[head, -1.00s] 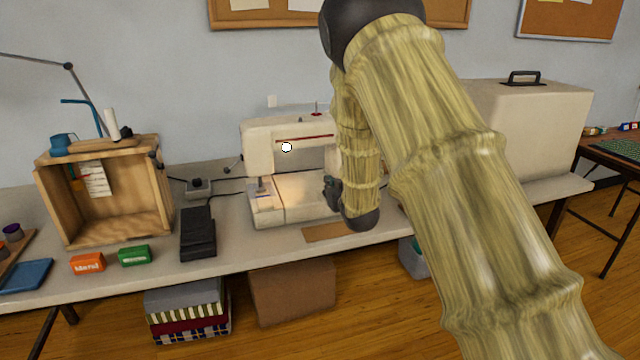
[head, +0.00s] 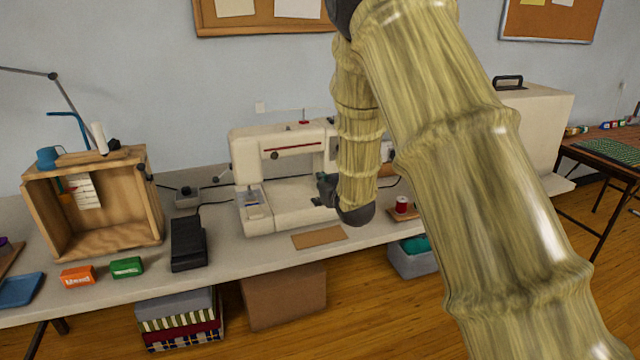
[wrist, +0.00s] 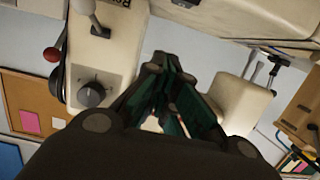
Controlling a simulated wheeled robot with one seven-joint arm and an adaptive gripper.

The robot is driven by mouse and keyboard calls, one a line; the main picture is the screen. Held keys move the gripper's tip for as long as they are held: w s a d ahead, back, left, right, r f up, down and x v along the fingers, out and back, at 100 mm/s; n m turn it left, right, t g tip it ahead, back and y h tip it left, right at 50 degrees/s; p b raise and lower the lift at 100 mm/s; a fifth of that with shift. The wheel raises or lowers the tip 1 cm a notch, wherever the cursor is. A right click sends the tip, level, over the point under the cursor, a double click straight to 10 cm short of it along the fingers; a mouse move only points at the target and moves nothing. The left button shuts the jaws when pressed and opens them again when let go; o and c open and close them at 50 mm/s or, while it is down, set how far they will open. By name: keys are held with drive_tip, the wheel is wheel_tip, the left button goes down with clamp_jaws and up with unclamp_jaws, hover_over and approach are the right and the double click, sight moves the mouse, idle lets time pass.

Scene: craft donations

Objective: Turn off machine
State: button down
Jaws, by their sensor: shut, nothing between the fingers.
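The white sewing machine (head: 290,138) stands on the long table, with a dark knob (head: 275,156) on its upper front. No warm light shows on its bed. My gripper (head: 325,190) is at the machine's right end, in front of the pillar and partly hidden by my arm. The wrist view shows the machine body (wrist: 115,55) close by, with a dark round dial (wrist: 91,94), a grey lever (wrist: 98,25) and a red knob (wrist: 52,54). My gripper (wrist: 168,78) is shut and empty there; I cannot tell whether it touches the machine.
A black foot pedal (head: 188,243) lies left of the machine, beside a wooden box (head: 150,205). A brown card (head: 319,237) lies in front of the machine. A red spool (head: 402,204) is right of my forearm. A large white case (head: 545,120) stands farther right.

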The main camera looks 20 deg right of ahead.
drive_tip(key=r+v, duration=0.1)
drive_tip(key=v, duration=0.5)
idle(0.5)
